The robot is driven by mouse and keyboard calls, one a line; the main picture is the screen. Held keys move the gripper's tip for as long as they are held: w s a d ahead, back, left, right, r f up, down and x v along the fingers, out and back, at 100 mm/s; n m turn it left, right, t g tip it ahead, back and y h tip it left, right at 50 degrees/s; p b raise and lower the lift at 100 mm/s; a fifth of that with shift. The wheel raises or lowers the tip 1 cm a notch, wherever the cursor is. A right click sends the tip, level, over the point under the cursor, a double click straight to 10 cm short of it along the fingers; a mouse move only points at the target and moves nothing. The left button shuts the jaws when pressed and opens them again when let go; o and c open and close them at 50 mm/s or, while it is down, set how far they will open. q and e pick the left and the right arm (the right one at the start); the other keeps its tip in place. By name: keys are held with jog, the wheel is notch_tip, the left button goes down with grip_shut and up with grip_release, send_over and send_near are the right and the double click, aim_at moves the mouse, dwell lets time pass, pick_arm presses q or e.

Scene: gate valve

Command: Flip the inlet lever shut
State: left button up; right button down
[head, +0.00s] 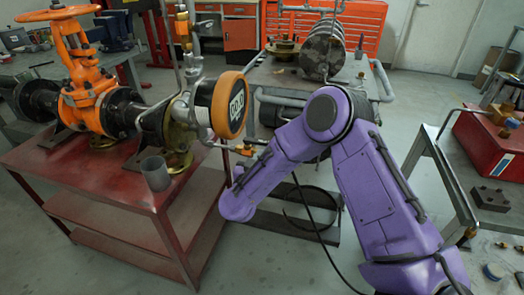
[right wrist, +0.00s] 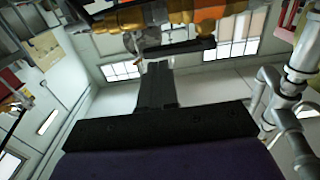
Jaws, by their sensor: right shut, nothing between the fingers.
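The gate valve (head: 88,95) has an orange body and handwheel and stands on a red bench. A small orange fitting (head: 246,150) sits below the gauge, and another orange fitting (head: 182,25) is higher on the pipe. I cannot tell which one carries the inlet lever. My purple right arm reaches to just below the lower fitting; its fingers are not clear in the head view. In the right wrist view my right gripper (right wrist: 157,72) is shut and empty, below brass and orange parts. My left gripper is not in view.
The red bench (head: 95,185) holds a grey cup (head: 156,173) near its front right. A grey metal bench with pipe parts stands behind my right arm. A red box (head: 490,145) is at the right. Orange cabinets line the back.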

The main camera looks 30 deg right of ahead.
aim_at(265, 144)
jog(key=shift+x, duration=1.8)
jog(key=shift+d, duration=0.1)
